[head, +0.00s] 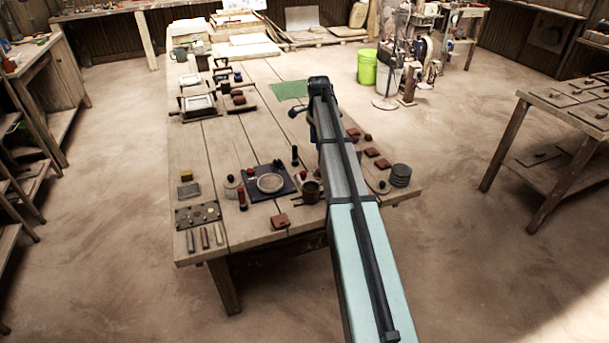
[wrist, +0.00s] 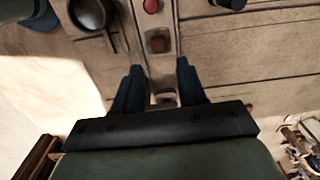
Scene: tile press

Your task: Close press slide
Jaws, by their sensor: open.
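My gripper (wrist: 160,66) is open in the wrist view, its two dark blue fingers apart. A narrow pale strip, which may be the press slide (wrist: 161,22), runs down between the fingers. It carries a red knob (wrist: 152,6) and a reddish block (wrist: 158,42); a pale piece with a dark recess (wrist: 165,99) lies farther down between the fingers. I cannot tell whether the fingers touch anything.
A dark round bowl (wrist: 88,12) lies left of the strip in the wrist view.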

